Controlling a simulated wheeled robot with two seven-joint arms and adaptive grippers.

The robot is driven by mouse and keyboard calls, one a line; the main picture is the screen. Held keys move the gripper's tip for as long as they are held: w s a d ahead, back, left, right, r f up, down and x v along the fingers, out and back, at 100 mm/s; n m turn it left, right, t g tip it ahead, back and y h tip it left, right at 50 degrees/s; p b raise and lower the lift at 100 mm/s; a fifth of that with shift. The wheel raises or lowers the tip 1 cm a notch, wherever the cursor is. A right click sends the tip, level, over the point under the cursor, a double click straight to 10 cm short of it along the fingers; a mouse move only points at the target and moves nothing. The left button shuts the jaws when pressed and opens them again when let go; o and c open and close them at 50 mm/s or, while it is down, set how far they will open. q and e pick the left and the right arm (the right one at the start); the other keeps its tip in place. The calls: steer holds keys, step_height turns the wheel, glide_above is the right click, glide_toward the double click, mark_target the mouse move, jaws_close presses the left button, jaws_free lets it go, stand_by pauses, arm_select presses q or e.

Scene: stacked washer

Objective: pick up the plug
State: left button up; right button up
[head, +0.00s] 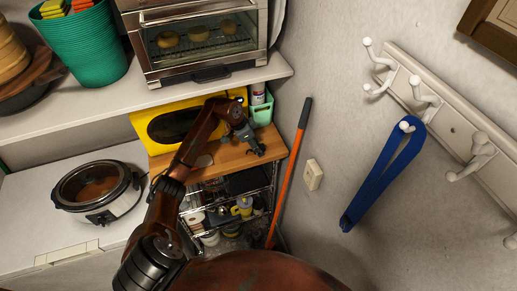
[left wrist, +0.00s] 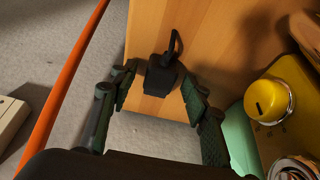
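The plug (left wrist: 160,78) is a small black block with a short loop of dark cord. In the left wrist view it lies at the edge of a wooden board (left wrist: 205,40). My left gripper (left wrist: 157,76) is open, with one finger on each side of the plug. A small gap seems to show on each side; I cannot tell whether the fingertips touch it. In the head view the left gripper (head: 250,138) is over the right end of the wooden shelf top, and the plug is hard to tell from the dark fingers. My right gripper is not in view.
A yellow appliance (head: 172,122) and a green container (head: 262,108) stand close behind the gripper. An orange pole (head: 290,170) leans just right of the shelf. A toaster oven (head: 205,40) sits above. A wall outlet (head: 313,174) is on the right wall.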

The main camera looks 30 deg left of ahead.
arm_select(q)
steer(key=c, duration=0.9)
steer(key=shift+c, duration=0.4)
steer(key=shift+r, duration=0.15)
